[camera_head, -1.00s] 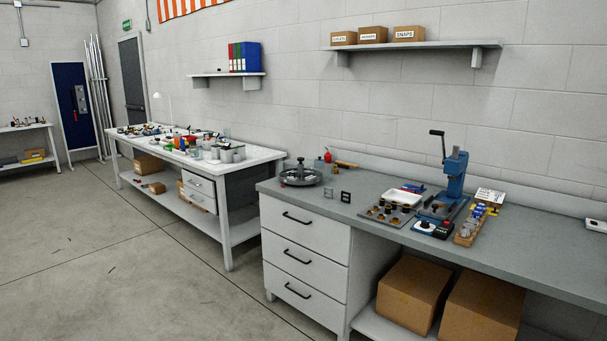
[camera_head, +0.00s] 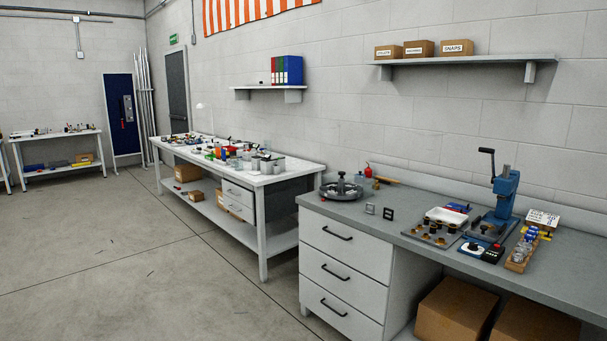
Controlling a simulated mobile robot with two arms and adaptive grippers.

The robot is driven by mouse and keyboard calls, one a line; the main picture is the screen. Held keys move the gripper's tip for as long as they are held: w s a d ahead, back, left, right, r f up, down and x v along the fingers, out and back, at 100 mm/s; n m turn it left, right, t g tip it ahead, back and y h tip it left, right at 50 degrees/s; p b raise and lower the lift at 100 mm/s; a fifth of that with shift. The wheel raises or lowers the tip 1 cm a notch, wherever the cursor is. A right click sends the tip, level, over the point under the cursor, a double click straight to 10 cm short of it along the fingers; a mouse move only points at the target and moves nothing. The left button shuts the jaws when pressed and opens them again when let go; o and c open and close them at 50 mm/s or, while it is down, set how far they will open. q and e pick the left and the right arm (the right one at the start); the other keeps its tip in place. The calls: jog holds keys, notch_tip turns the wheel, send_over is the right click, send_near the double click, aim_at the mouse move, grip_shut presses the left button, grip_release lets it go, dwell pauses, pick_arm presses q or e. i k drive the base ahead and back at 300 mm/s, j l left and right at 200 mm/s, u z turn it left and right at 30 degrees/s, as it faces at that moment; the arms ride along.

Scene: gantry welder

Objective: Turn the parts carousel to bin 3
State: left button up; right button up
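The parts carousel (camera_head: 341,191) is a round, dark grey tray with a knob standing up at its middle. It sits at the left end of the grey workbench (camera_head: 413,214). Its bins are too small to make out, and I cannot read any bin number. Two small square frames or tags, a light one (camera_head: 370,208) and a black one (camera_head: 388,213), stand just right of it on the bench. Neither of my grippers is in view.
A blue press (camera_head: 503,195), a white tray (camera_head: 446,216) and small fixtures are on the bench's right part. A drawer unit (camera_head: 342,264) and cardboard boxes (camera_head: 452,309) are below. A second cluttered table (camera_head: 300,172) stands behind at left. The floor at left is clear.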

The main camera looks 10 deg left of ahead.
aim_at(343, 192)
jog(key=i, duration=1)
jog(key=i+j+z, duration=0.15)
jog(key=i, duration=0.8)
jog(key=l, duration=0.05)
